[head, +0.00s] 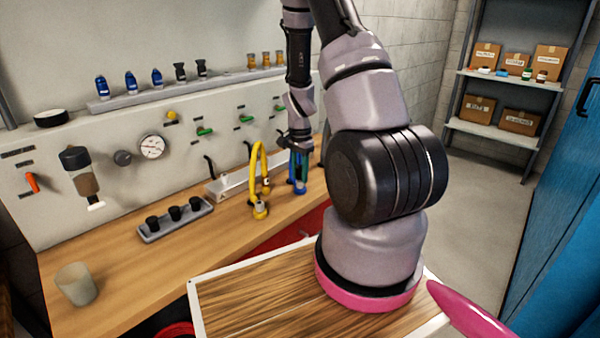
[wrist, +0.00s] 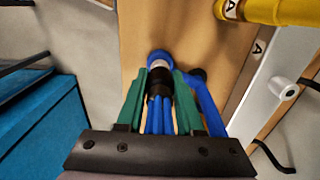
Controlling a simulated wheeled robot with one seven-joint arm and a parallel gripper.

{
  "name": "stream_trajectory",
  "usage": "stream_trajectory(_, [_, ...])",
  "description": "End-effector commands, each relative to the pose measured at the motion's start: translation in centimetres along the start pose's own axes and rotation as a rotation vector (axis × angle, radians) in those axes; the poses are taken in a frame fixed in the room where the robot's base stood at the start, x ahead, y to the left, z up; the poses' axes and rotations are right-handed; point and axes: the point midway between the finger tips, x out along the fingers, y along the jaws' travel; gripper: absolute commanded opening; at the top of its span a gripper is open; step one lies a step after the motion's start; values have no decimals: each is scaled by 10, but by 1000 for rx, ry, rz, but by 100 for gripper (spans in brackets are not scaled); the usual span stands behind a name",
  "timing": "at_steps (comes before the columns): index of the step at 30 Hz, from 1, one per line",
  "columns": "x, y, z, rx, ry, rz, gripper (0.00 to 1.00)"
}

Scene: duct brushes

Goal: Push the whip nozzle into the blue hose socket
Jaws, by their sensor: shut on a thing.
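The whip nozzle (wrist: 157,88) shows in the wrist view as a black body with several blue strands trailing back toward my palm. My gripper (wrist: 160,78), with green fingers, is shut on it. The blue hose socket (wrist: 160,58), a blue collar with a pale ring, lies straight beyond the nozzle's front end and in line with it. The two look touching or very close; I cannot tell how deep the nozzle sits. The blue hose (wrist: 207,102) runs along the right finger. In the head view my gripper (head: 301,165) is low over the bench around the blue hose, and the nozzle is hidden.
A yellow hose (head: 257,165) arches to the bench left of my gripper; it also shows in the wrist view (wrist: 270,10). A tray with black pieces (head: 175,220) and a cup (head: 76,284) stand farther left. Bare bench lies between.

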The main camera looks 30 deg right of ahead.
Motion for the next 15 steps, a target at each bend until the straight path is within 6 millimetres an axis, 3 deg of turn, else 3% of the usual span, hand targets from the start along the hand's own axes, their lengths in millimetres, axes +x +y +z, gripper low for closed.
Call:
stream_trajectory(7, [5,0,0,-1,0,0,0])
stream_trajectory(8, [5,0,0,-1,1,-1,47])
stream_trajectory(9, [5,0,0,-1,1,-1,63])
stream_trajectory(10, [5,0,0,-1,1,-1,71])
stream_trajectory(15, [5,0,0,-1,1,-1,71])
